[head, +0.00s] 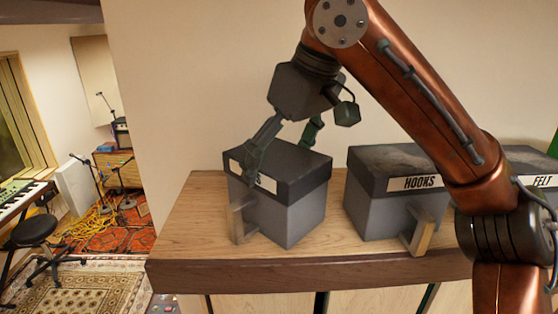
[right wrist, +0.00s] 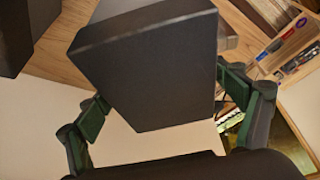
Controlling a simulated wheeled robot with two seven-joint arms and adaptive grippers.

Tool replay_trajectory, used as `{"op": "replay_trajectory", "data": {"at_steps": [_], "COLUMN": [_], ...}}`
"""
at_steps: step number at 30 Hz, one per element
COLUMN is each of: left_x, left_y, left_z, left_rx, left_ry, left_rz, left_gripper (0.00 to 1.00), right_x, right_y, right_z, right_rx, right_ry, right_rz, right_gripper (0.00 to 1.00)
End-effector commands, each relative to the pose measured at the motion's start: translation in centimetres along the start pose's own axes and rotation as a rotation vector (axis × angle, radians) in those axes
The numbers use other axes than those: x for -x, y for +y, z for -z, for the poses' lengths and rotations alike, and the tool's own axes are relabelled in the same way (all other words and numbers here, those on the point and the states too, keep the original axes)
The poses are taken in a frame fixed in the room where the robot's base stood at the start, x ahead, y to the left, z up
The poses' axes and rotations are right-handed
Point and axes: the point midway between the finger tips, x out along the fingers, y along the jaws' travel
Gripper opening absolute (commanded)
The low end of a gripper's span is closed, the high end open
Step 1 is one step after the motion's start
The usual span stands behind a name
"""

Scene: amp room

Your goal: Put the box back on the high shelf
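A grey box with a dark lid (head: 282,172) and a wooden handle stands at the left end of a wooden shelf (head: 180,235), turned at an angle. Its white label is mostly covered by a finger. My right gripper (head: 283,148) is over it from above, one finger down the label side and the other at the far side of the lid. In the right wrist view the dark lid (right wrist: 150,65) lies between the two green-padded fingers (right wrist: 165,95), which are close to its edges. I cannot tell whether they press on it. My left gripper is not in view.
A similar box labelled HOOKS (head: 375,215) stands to the right, with a gap between. A box labelled FELT (head: 543,182) is partly hidden behind my right arm. Beyond the shelf's left end are a stool (head: 34,230), a keyboard (head: 20,196) and rugs.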

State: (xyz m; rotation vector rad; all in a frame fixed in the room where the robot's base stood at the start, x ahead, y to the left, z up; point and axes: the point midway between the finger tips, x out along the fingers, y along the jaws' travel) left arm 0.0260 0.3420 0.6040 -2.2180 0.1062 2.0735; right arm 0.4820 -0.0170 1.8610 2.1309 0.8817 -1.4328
Motion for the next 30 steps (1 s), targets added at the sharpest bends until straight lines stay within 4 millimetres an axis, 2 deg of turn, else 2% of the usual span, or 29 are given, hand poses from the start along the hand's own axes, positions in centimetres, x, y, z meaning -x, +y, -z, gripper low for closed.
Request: {"op": "replay_trajectory", "data": {"at_steps": [4, 8, 16, 20, 25, 30], "left_x": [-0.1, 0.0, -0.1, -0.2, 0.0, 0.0], "left_y": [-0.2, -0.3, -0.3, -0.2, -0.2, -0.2], "left_z": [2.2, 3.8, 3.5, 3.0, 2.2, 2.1], "left_rx": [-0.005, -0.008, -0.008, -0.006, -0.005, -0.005], "left_ry": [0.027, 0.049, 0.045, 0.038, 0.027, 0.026], "left_rz": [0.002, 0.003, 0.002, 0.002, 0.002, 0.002], "left_gripper": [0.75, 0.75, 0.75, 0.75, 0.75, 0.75], "right_x": [0.1, 0.1, 0.7, 2.6, 5.9, 8.5], "right_y": [-0.1, -0.1, -0.1, -0.2, -0.2, -0.2], "right_z": [0.0, 0.0, 0.0, 0.1, 0.1, 0.1], "right_rx": [0.001, 0.002, 0.001, 0.001, 0.0, 0.0], "right_ry": [0.002, 0.002, 0.002, 0.006, 0.005, 0.003], "right_rz": [-0.001, 0.0, -0.001, -0.001, -0.003, -0.004], "right_gripper": [1.0, 1.0, 1.0, 1.0, 1.0, 1.0]}}
